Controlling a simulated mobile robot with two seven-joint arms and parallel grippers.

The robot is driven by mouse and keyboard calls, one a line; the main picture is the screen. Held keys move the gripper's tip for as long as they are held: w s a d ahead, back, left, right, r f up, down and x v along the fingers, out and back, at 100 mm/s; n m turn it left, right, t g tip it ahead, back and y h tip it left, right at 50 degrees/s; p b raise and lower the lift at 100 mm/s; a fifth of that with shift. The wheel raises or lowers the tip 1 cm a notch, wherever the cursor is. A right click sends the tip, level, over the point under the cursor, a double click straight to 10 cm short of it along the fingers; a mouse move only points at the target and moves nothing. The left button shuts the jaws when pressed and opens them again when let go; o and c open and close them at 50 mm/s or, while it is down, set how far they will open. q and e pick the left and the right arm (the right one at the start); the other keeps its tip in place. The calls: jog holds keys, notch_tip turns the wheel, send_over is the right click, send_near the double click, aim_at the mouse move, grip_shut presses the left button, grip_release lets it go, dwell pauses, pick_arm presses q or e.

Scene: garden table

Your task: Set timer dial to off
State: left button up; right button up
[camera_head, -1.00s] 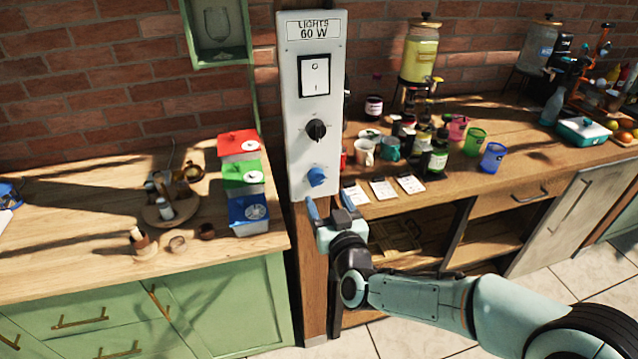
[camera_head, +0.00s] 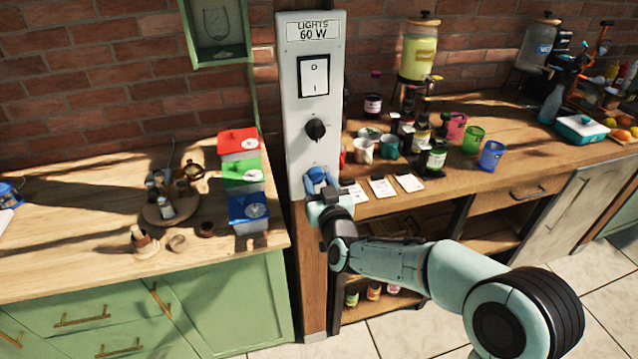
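A white control panel (camera_head: 297,110) stands upright on the post, labelled "LIGHTS 60 W". It has a white rocker switch (camera_head: 314,77), a black dial (camera_head: 316,128) below it, and a blue dial (camera_head: 317,174) at the bottom. The dial markings are too small to read, so I cannot tell by label which is the timer. The lower part of the dial is partly hidden. My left gripper is out of view.
Stacked red, green and blue boxes (camera_head: 245,175) stand left of the panel on the wooden counter. The space in front of the panel is free apart from my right arm.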

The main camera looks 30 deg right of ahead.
jog(key=shift+n, duration=0.4)
jog(key=n, duration=0.2)
jog(key=shift+n, duration=0.3)
jog(key=n, duration=0.2)
jog(key=shift+n, duration=0.4)
jog(key=n+p, duration=0.1)
jog(key=n, duration=0.4)
jog(key=shift+n, duration=0.4)
jog(key=shift+d, duration=0.1)
jog(key=o, duration=1)
jog(key=shift+o, duration=0.2)
jog(key=shift+s, duration=0.1)
